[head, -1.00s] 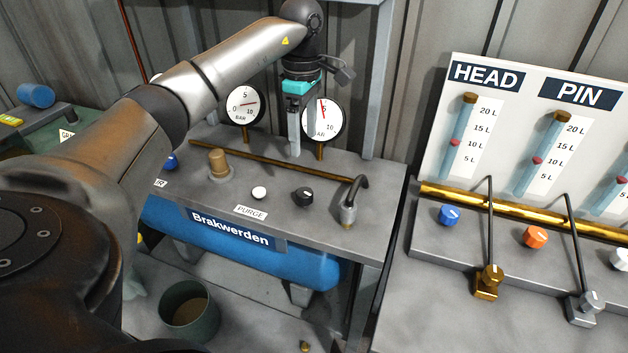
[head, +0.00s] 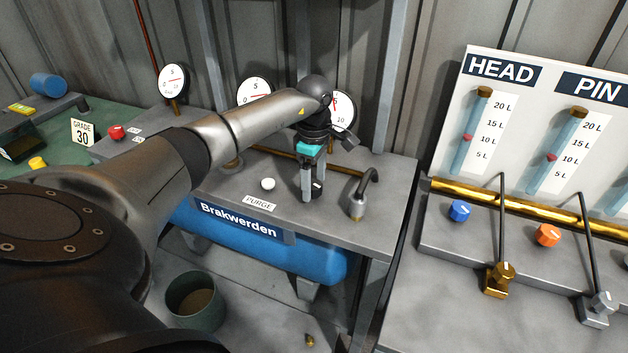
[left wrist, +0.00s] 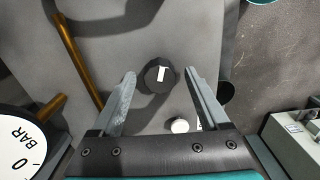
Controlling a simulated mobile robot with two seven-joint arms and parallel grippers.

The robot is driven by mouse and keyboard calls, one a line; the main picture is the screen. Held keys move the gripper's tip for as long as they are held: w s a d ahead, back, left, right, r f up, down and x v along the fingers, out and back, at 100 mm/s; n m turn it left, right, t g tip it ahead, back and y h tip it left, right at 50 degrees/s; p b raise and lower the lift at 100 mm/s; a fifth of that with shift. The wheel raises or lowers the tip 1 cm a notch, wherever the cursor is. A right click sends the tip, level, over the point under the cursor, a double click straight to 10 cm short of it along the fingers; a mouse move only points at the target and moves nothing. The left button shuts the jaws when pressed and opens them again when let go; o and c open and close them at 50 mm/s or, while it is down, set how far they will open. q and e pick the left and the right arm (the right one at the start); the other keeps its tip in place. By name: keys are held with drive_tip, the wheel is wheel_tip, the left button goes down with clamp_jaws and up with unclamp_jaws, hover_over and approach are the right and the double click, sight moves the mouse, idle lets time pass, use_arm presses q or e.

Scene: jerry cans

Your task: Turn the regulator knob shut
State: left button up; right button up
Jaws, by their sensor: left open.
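The black regulator knob (head: 318,186) with a white pointer mark sits on the grey bench top, partly hidden by my gripper in the head view. In the left wrist view the knob (left wrist: 158,76) shows whole, its white mark close to upright in the picture. My left gripper (head: 311,197) points down over it, open and empty. In the left wrist view the two fingertips (left wrist: 160,74) stand on either side of the knob, with a gap on each side. My right gripper is in neither view.
A white purge button (head: 268,184) is left of the knob and a bent spout (head: 359,203) is right of it. A brass pipe (left wrist: 78,58) and gauges (head: 255,92) are behind. A blue tank (head: 315,262) hangs below the bench.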

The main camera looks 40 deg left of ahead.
use_arm(q)
clamp_jaws()
idle(0.6)
